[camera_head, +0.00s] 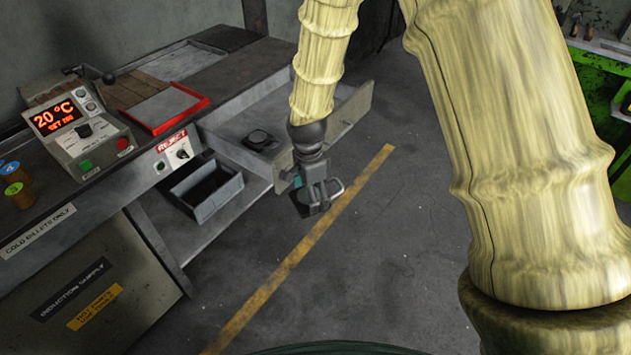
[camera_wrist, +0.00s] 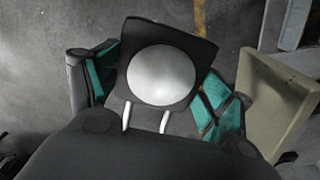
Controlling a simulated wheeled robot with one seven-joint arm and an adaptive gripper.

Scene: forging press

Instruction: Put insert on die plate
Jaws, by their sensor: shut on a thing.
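My gripper (camera_head: 309,197) hangs over the floor just in front of the open drawer, in the middle of the head view. It is shut on the insert (camera_head: 303,203), a dark square plate. In the wrist view the insert (camera_wrist: 190,43) shows a round silvery face (camera_wrist: 161,75) between the teal finger pads of my gripper (camera_wrist: 160,90). The insert sits tilted a little in the picture. I cannot make out a die plate in either view.
A drawer with a beige front (camera_head: 350,115) stands open and holds a dark block (camera_head: 259,140). A grey bin (camera_head: 205,191) sits on the shelf left of it. A control box (camera_head: 82,130) and a red-edged tray (camera_head: 168,108) are on the bench. The floor (camera_head: 350,270) is clear.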

